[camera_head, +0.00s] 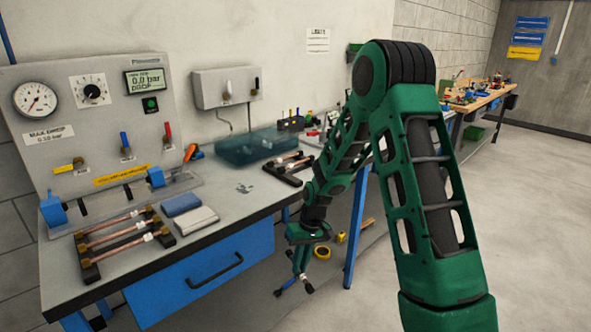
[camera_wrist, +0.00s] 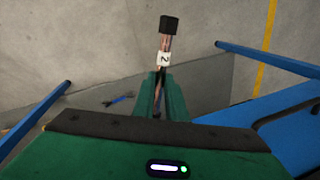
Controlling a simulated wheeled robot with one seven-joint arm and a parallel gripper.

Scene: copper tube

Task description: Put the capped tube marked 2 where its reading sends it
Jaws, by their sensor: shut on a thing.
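My gripper (camera_head: 301,262) hangs past the right front of the bench, below the top. It is shut on the copper tube with a black cap and a white label reading 2 (camera_wrist: 165,42); the tube points away from the wrist between the green fingers. Its lower end is hidden by the gripper. The test panel (camera_head: 75,110) has a display (camera_head: 145,82) that seems to read 0.0 bar, its other line too small to read surely. A label (camera_head: 48,134) says max drop 0.10 bar. A rack (camera_head: 88,268) holds several copper tubes at front left; another rack (camera_head: 283,172) stands farther right.
A teal translucent tank (camera_head: 246,148) sits at the bench's back. A blue sponge-like block (camera_head: 181,205) and a pale block (camera_head: 195,221) lie by the left rack. Open floor lies to the right.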

